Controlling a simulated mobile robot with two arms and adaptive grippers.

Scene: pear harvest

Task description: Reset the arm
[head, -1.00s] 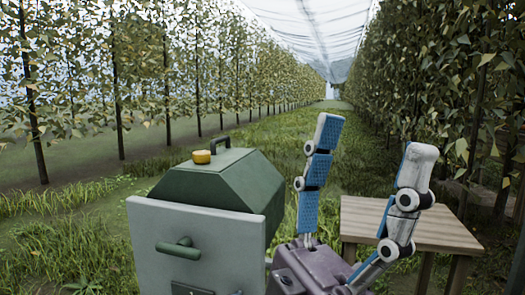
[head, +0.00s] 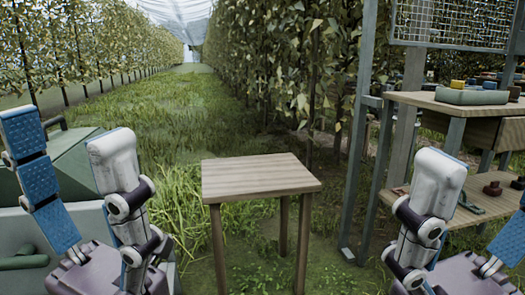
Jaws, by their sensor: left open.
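My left gripper (head: 62,132) is raised at the left of the head view, its blue-and-white fingers pointing up and spread apart. No object shows between them. It stands in front of the green lidded box and left of the small wooden table (head: 260,175), apart from the table. My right gripper (head: 482,180) is at the lower right, also pointing up. One finger shows fully, and the other is cut by the right edge. A wide gap with nothing held shows between them.
The green lidded box (head: 85,165) is partly hidden behind my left gripper. A wooden workbench (head: 465,103) with a green tray (head: 471,96) and a wire-mesh panel (head: 452,22) stands at right. Tree rows flank a clear grassy lane. The small table's top is bare.

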